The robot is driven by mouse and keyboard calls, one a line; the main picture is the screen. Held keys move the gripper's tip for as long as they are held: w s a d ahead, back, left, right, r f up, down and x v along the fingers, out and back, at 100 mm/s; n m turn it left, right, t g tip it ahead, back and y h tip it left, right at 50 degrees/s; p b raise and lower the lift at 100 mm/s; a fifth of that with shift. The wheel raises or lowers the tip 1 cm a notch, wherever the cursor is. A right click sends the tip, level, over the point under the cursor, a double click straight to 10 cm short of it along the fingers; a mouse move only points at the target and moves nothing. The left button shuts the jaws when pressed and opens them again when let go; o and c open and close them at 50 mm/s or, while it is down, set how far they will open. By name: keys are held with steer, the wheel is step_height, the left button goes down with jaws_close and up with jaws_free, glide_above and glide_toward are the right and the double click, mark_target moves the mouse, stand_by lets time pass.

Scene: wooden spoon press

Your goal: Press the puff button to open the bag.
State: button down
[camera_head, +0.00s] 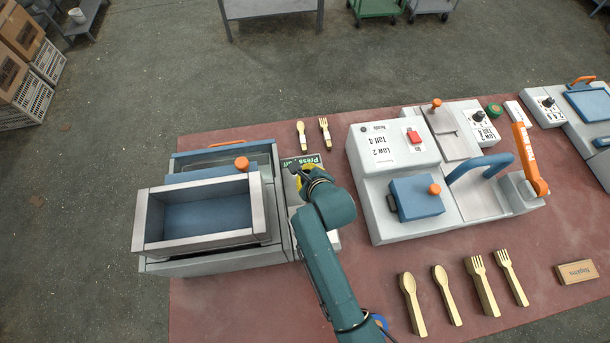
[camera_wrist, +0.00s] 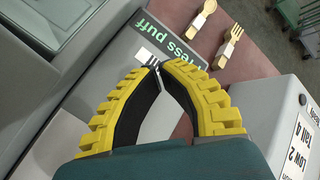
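My gripper (camera_wrist: 155,68) has yellow ribbed fingers with dark inner pads. In the head view my gripper (camera_head: 305,180) is mostly hidden by my wrist, just below the sign (camera_head: 301,161) and right of the grey machine with an open blue-lined tray (camera_head: 200,246). A small white label with dark marks (camera_wrist: 147,57) lies just past the fingertips. I cannot make out a puff button or a bag.
A small spoon (camera_head: 301,135) and fork (camera_head: 324,132) lie beyond the sign. A white machine with a red switch (camera_head: 413,137) stands to the right.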

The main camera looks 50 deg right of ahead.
steer(key=shift+f, duration=0.4)
steer(key=shift+f+b, duration=0.35)
steer(key=shift+f, duration=0.25)
stand_by(0.9)
steer(key=shift+r+p, duration=0.95)
step_height(320, 180, up, 5)
steer(key=p, duration=0.5)
steer(key=shift+r, duration=0.15)
